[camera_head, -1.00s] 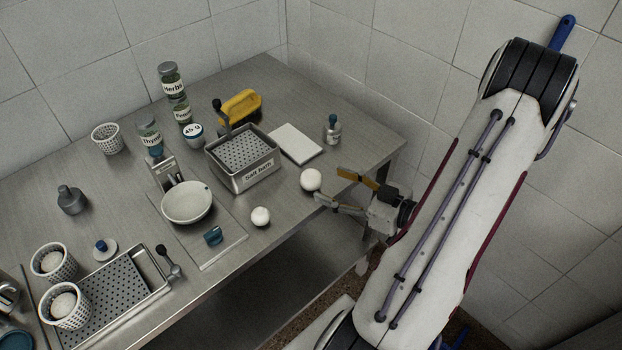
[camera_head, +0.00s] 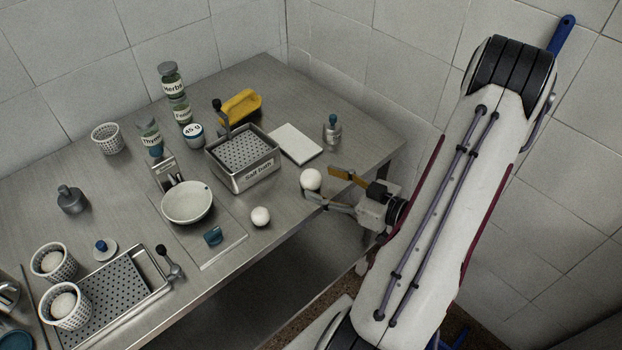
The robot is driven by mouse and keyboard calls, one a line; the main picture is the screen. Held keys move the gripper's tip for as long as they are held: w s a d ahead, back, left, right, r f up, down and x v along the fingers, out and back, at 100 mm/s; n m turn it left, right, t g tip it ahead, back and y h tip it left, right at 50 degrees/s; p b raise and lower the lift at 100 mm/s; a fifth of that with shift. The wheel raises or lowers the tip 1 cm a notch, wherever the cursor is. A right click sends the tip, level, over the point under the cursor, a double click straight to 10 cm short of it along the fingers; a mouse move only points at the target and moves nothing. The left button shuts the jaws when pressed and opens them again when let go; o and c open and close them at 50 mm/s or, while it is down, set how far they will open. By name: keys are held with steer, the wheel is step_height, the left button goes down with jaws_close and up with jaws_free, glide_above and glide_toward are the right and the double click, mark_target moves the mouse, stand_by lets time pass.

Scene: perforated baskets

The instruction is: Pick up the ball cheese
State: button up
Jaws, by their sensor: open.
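A white ball cheese (camera_head: 311,179) sits on the steel table near its right front edge. My gripper (camera_head: 318,183) is open, and its fingertips are at the right side of this ball, one toward the back and one toward the front. I cannot tell whether the fingers touch it. A second white ball (camera_head: 260,217) sits on the table to the left, by the front edge, apart from my gripper. More white cheeses lie in two perforated baskets, a front one (camera_head: 68,318) and one behind it (camera_head: 45,272), at the lower left.
A salt bath box (camera_head: 255,178) and a white board (camera_head: 294,144) stand behind the ball. A small bottle (camera_head: 332,130) is at the right rear. A white bowl (camera_head: 178,203) on a scale is further left. Tiled walls border the table.

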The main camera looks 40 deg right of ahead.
mark_target(318, 179)
steer(key=shift+w, duration=0.1)
stand_by(0.3)
steer(key=shift+d+x, duration=0.15)
steer(key=shift+x, duration=1.1)
steer(key=shift+d+x, duration=0.1)
steer(key=shift+x, duration=1.15)
steer(key=c, duration=1.2)
